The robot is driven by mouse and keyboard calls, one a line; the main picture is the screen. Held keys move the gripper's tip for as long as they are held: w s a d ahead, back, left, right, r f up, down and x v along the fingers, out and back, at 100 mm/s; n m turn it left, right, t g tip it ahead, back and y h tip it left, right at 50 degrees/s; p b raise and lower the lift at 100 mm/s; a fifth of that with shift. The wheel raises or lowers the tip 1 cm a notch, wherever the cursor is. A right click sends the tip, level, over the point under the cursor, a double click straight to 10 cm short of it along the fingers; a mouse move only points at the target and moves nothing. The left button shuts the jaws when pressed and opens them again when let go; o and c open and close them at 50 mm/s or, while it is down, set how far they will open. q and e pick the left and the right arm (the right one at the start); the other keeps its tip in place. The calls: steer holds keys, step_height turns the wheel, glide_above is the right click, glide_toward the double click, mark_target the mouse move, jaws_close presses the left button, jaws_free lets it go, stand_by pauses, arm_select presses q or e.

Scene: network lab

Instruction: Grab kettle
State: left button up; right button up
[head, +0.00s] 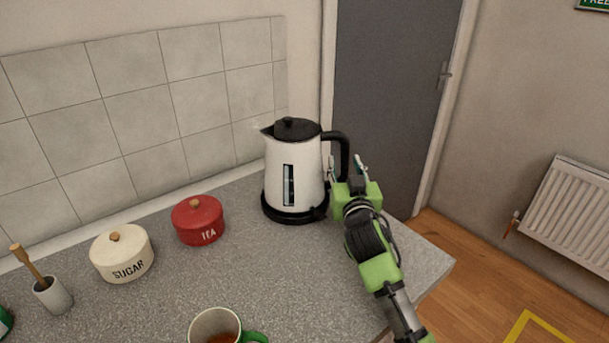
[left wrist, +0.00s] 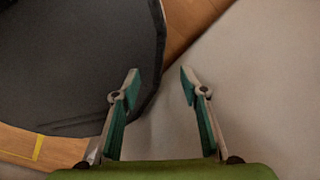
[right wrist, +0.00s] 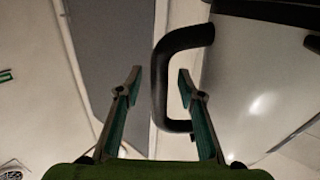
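A white kettle (head: 293,174) with a black lid, black base and black handle (head: 342,146) stands upright near the back corner of the counter. Its handle faces right. My right gripper (head: 347,166) is at the handle side of the kettle. In the right wrist view, my right gripper (right wrist: 157,80) is open, and the handle (right wrist: 161,85) shows between and beyond the fingertips, nearer the right finger. I cannot tell whether they touch. The kettle's body (right wrist: 262,75) is to the right. My left gripper (left wrist: 160,80) is open and empty, away from the counter.
A red tea tin (head: 198,220), a cream sugar tin (head: 122,254), a small pot with a wooden handle (head: 53,295) and a mug (head: 215,325) stand on the grey counter (head: 270,270). The tiled wall is behind. The counter's right edge is close to my right arm.

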steer(key=shift+w, duration=0.3)
jaws_close()
steer(key=shift+r, duration=0.45)
steer(key=shift+f, duration=0.1)
